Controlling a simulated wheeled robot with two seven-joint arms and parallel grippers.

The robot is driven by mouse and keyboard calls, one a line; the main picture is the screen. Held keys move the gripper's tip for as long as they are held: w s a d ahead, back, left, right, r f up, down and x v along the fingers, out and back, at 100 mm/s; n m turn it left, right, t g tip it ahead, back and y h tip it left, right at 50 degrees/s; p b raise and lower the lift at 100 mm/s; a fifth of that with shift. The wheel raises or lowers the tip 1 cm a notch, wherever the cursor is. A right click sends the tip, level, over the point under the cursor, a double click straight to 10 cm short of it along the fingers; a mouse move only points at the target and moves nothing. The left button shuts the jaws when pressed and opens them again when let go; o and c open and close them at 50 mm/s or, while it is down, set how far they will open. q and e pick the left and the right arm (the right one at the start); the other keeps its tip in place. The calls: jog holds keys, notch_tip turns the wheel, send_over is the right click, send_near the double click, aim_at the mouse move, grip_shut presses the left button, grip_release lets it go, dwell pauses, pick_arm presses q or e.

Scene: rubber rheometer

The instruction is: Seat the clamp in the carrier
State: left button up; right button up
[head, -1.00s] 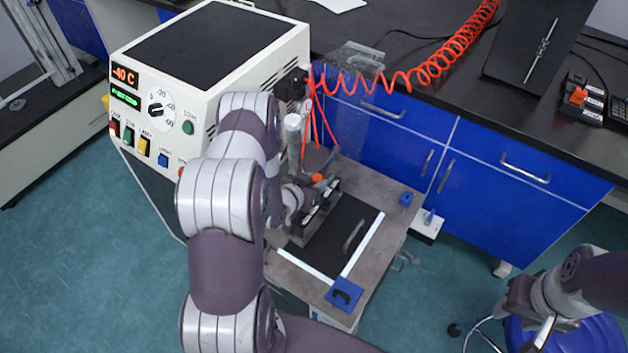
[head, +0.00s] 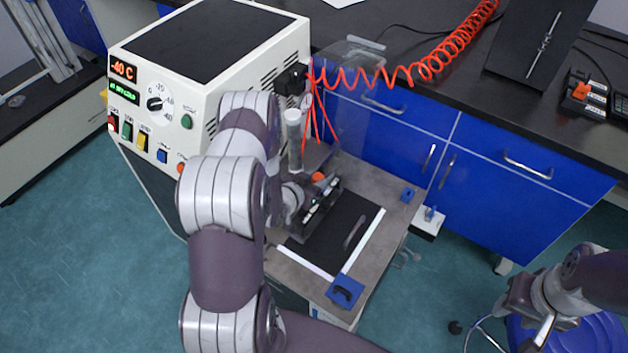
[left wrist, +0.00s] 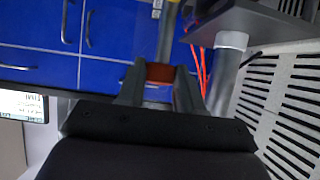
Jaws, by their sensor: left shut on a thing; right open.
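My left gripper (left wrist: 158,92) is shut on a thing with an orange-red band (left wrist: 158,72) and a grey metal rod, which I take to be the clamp. In the head view the orange part (head: 318,177) shows beside the machine, above the grey bench top, and my left arm hides much of the gripper and its load. A grey upright cylinder with a pale band (left wrist: 229,70) stands to the right of the gripper in the left wrist view. I cannot tell which part is the carrier, or whether the clamp touches it. My right gripper (head: 546,328) is open, far off at the lower right.
The white machine (head: 230,65) with a -40 C display stands at the left. Red coiled tubing (head: 400,78) runs to it. A black mat (head: 335,235) and a blue block (head: 344,291) lie on the grey bench top (head: 380,190). Blue cabinets (head: 500,190) stand behind.

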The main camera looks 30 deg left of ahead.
pick_arm(q)
jog(key=shift+f+b, duration=0.55)
jog(key=shift+f, duration=0.15)
jog(key=o, duration=1.1)
jog(key=shift+s, duration=0.1)
jog(key=p+v, duration=0.2)
jog(key=v, duration=1)
jog(key=shift+s+r, duration=0.15)
jog(key=shift+r, duration=0.1)
